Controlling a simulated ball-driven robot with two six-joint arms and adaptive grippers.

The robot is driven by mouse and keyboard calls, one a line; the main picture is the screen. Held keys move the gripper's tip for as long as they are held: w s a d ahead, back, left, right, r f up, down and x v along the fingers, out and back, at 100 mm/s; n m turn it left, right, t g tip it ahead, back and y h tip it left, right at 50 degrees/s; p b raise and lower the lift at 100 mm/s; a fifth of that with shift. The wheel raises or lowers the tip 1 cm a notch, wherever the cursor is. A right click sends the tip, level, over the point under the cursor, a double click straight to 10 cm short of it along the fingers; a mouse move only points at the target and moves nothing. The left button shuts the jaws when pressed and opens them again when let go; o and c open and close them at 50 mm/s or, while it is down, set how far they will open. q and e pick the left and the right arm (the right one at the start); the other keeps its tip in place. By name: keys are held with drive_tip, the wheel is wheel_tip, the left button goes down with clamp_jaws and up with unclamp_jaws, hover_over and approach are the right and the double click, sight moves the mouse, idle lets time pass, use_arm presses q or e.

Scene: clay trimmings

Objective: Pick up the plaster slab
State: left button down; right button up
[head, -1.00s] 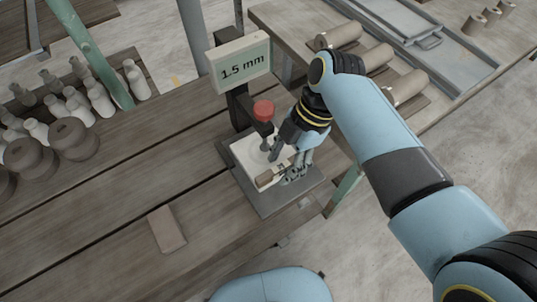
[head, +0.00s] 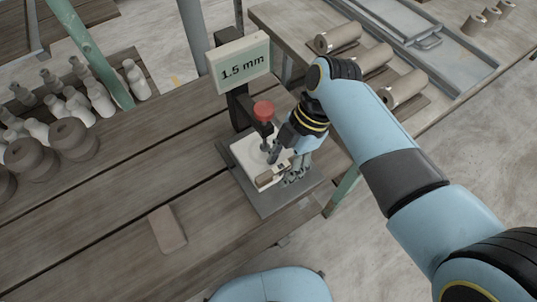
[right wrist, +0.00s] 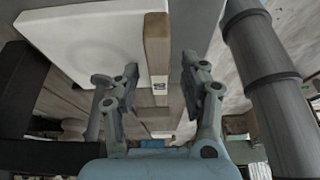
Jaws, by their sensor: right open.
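The white plaster slab (head: 245,149) lies flat on the dark base of a gauge stand (head: 261,204), under the red-topped plunger (head: 263,111). A wooden strip (head: 268,179) runs along its near edge. My right gripper (head: 285,164) is low over the slab's right side and hides part of it. In the right wrist view, the slab (right wrist: 88,40) fills the upper left. The open fingers (right wrist: 161,80) stand on either side of the wooden strip (right wrist: 157,52), apart from each other. Whether they touch it, I cannot tell. My left gripper is out of view.
The gauge's display (head: 240,66) reads 1.5 mm and stands behind the slab. A brown block (head: 167,229) lies on the wooden bench at the front. Brown and pale pieces (head: 72,138) stand at the left. Clay cylinders (head: 403,88) lie on the bench behind my right arm.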

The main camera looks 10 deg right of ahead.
drive_tip(key=shift+c, duration=0.2)
clamp_jaws()
idle(0.3)
